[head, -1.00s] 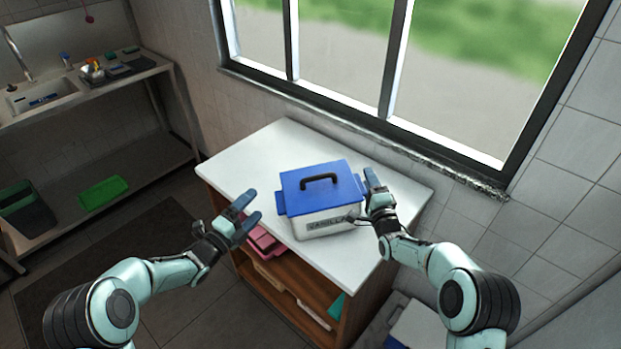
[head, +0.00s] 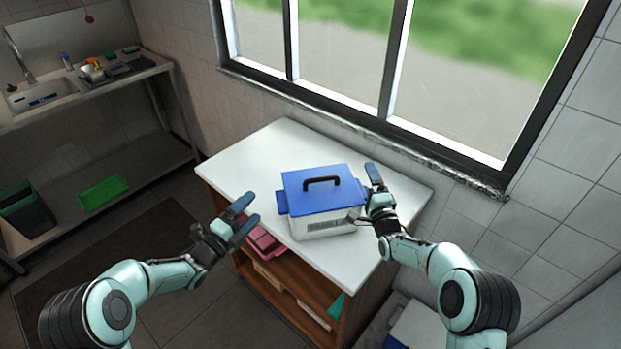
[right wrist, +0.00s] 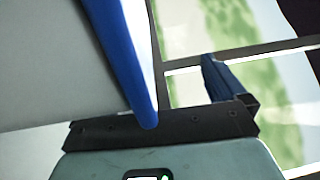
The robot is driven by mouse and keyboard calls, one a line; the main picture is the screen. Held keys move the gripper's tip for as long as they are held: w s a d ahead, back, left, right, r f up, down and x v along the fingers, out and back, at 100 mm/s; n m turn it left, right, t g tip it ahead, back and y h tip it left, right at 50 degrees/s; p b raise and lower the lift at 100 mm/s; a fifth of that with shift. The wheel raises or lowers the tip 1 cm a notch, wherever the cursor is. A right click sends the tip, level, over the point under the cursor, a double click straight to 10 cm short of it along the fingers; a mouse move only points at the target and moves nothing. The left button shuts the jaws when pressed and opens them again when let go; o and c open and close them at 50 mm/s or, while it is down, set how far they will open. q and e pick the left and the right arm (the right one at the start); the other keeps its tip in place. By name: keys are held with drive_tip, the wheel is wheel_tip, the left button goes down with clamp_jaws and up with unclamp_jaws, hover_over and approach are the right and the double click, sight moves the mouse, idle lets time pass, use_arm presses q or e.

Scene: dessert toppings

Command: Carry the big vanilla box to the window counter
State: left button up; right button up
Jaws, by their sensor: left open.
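The big vanilla box (head: 318,222), white with a blue lid and a black top handle, stands upright on the white window counter (head: 262,153). My left gripper (head: 246,214) is open and empty, just left of the box and apart from it. My right gripper (head: 366,195) is at the box's right end, its fingers spread, one beyond the end and one near the front corner. In the right wrist view, the box wall (right wrist: 60,70) and a blue edge fill the left side; one blue finger (right wrist: 225,80) shows and the other is hidden.
The window sill (head: 350,112) runs behind the counter. Shelves below hold pink and tan items (head: 268,243). A sink bench (head: 110,75) with a green tray (head: 104,192) stands at the left. The counter's left and back parts are clear.

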drive_tip(key=v, duration=1.2)
